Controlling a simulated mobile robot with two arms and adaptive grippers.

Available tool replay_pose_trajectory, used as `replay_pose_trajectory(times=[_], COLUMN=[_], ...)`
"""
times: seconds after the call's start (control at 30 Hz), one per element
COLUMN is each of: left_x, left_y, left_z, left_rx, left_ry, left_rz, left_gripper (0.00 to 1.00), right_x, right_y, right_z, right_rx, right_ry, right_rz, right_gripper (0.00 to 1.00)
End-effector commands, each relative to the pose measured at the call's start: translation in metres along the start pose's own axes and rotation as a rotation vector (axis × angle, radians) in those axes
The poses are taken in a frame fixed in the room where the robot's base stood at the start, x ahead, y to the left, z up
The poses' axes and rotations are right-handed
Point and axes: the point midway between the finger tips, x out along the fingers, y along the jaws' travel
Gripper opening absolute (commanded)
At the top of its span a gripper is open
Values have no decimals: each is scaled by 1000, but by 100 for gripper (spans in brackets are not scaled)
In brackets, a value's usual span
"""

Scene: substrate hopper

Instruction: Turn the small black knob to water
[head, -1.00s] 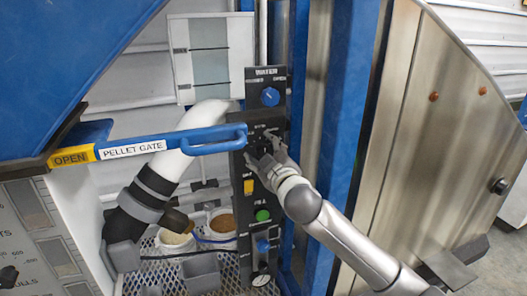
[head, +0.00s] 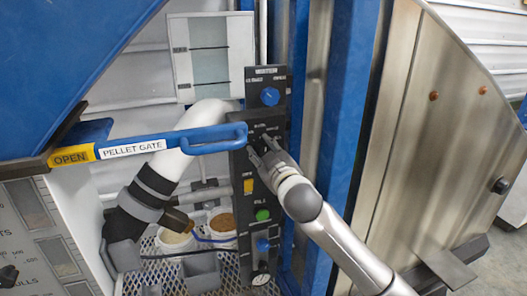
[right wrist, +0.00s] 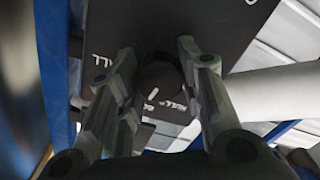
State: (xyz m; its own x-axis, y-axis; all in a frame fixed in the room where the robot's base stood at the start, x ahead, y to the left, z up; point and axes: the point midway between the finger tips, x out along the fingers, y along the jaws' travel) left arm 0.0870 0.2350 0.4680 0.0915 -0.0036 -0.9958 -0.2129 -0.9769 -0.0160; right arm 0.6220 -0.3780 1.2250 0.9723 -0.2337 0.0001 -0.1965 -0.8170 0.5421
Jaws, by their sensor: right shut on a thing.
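The black control panel (head: 239,215) stands upright beside the blue post. The small black knob (right wrist: 158,76) shows in the right wrist view between the two fingers, with a light mark and white lettering near it. My right gripper (head: 263,143) reaches the panel from the lower right, just below the blue knob, and is shut on the small black knob. It also shows in the right wrist view (right wrist: 158,90), with a finger on each side of the knob. In the head view the gripper mostly hides the knob. My left gripper is not in view.
A blue knob (head: 270,97) sits above the gripper. A yellow switch (head: 249,186), a green button (head: 263,215) and a lower blue knob (head: 262,245) sit below. The blue pellet gate handle (head: 205,137) crosses close at left. A blue post (head: 345,130) stands at right.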

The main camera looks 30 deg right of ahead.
Motion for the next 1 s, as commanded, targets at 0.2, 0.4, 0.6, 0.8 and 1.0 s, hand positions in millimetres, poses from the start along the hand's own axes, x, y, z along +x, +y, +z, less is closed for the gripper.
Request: replay_pose_trajectory(times=[0.2, 0.4, 0.6, 0.8, 1.0], left_x=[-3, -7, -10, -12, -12], left_y=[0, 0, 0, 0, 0], left_z=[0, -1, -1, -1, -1], left_rx=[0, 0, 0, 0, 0], left_ry=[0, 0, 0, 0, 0], left_rz=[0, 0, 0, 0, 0], left_gripper=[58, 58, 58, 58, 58], right_x=[0, 0, 0, 0, 0], right_y=[0, 0, 0, 0, 1], right_z=[0, 0, 0, 0, 1], right_rx=[181, 327, 433, 491, 508], right_ry=[-2, -2, -2, -1, -1], right_rz=[-2, -2, -1, -2, -1], right_gripper=[10, 10, 10, 10, 10])
